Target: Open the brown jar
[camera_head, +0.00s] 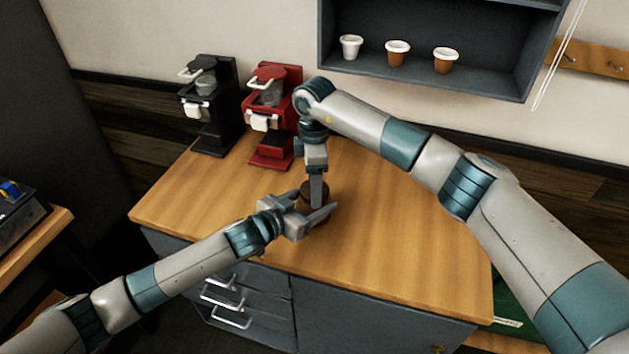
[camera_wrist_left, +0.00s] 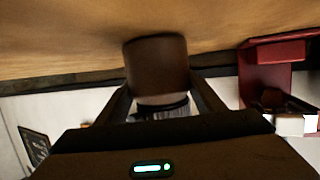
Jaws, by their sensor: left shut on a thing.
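The brown jar (camera_head: 322,188) stands on the wooden counter, in front of the red coffee machine. My left gripper (camera_head: 318,211) reaches in from the left, low over the counter, and is shut on the jar, with a finger along each side. In the left wrist view, which is upside down, the brown jar (camera_wrist_left: 156,66) sits between the two dark fingers. My right gripper (camera_head: 317,190) points straight down at the jar's top. Its fingers show almost edge-on, so I cannot tell whether they are open or touch the lid. The jar's top is partly hidden by them.
A red coffee machine (camera_head: 272,149) and a black one (camera_head: 211,139) stand at the counter's back left. A wall shelf (camera_head: 425,78) holds three small cups. The counter (camera_head: 400,250) is clear to the right of the jar, beneath my right arm.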

